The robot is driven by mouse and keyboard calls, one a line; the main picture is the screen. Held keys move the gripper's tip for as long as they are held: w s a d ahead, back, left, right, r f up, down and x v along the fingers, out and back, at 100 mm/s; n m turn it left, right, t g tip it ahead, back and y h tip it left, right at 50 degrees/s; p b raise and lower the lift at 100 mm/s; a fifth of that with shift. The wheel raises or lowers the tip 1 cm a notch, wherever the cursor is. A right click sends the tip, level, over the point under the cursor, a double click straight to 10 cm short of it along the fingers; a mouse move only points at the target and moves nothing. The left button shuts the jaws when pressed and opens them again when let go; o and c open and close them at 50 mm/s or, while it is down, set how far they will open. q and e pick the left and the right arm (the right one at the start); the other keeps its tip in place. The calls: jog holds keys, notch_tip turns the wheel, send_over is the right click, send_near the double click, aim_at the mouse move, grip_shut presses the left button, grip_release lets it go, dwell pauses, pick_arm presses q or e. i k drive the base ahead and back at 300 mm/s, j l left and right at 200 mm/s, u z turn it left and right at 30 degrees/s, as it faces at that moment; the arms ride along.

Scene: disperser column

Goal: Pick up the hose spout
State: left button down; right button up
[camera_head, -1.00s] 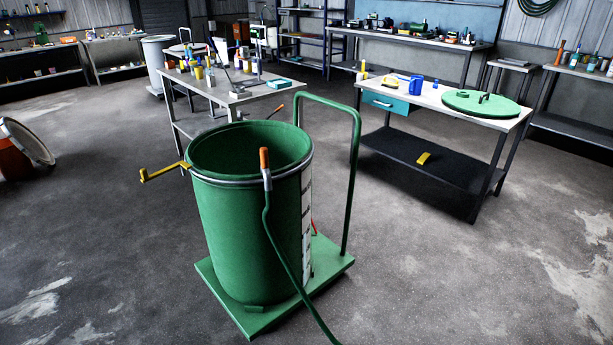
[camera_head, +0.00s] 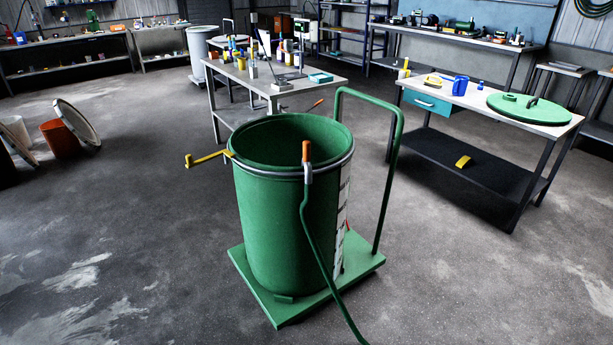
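The hose spout (camera_head: 307,165) has an orange-brown tip and a grey metal body. It hangs upright at the near right rim of a green barrel (camera_head: 285,225). A green hose (camera_head: 318,240) runs from it down the barrel's outside to the bottom edge of the picture. The barrel is open at the top and stands on a green wheeled-cart platform (camera_head: 262,300). Neither of my grippers shows in this view.
The cart has a tall green handle (camera_head: 398,125) right of the barrel. A yellow crank (camera_head: 205,160) sticks out at its left. Behind stand a workbench (camera_head: 255,85) and a table (camera_head: 460,98) with a green lid (camera_head: 530,108). The near floor is clear.

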aim_at(306, 144)
jog(key=i+l+u, duration=0.15)
jog(key=u, duration=0.3)
jog(key=i+l+u, duration=0.1)
jog(key=u, duration=0.35)
jog(key=l+u, duration=0.3)
jog(key=u, duration=0.15)
jog(key=l+u, duration=0.25)
jog(key=u, duration=0.2)
jog(key=l+u, duration=0.4)
jog(key=i+j, duration=0.05)
jog(key=j, duration=0.05)
